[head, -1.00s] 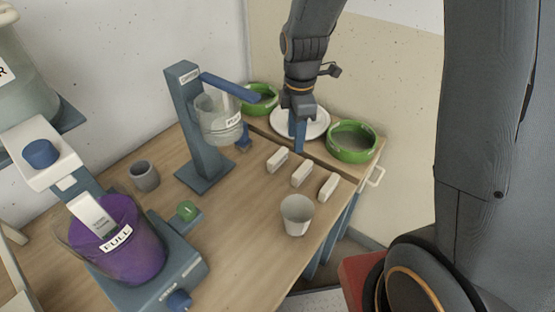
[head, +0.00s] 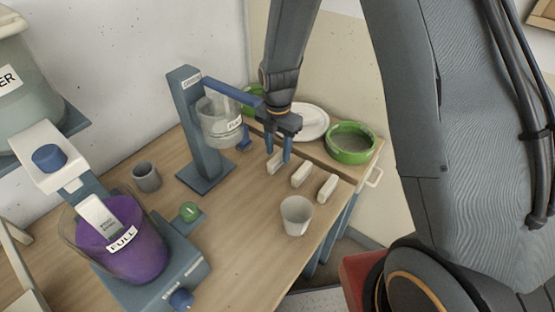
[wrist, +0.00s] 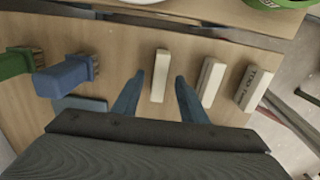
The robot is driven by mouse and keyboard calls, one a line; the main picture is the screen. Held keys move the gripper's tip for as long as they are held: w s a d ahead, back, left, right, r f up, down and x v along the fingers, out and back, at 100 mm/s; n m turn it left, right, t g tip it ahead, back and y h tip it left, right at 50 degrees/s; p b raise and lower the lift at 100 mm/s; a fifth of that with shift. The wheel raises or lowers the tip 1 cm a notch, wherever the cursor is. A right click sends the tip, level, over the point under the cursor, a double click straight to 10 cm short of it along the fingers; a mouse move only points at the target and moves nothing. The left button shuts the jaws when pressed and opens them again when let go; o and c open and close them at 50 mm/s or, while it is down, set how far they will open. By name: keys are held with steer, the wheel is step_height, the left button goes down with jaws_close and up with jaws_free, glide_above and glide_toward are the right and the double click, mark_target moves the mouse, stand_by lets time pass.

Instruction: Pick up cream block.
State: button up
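Three pale blocks stand in a row on the wooden bench. The leftmost, a cream block (head: 275,163), shows in the wrist view (wrist: 160,76) framed between my fingers. The middle block (wrist: 212,82) and the right block (wrist: 253,88), which bears lettering, stand to its right. My gripper (head: 279,155) is open and points down at the leftmost block. In the wrist view, its blue fingertips (wrist: 159,78) lie either side of that block with gaps. I cannot tell whether the tips are level with it or above it. My fingers partly cover it in the head view.
A pale cup (head: 296,213) stands in front of the blocks. A blue stand (head: 192,130) with a clear vessel (head: 220,121) is close on the left. A green bowl (head: 351,143) and white plate (head: 312,122) are behind.

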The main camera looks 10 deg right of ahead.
mark_target(278, 156)
steer(key=shift+a+f+p, duration=0.1)
steer(key=shift+f+p, duration=0.35)
steer(key=shift+f, duration=1.15)
jaws_close()
steer(key=shift+r, duration=0.1)
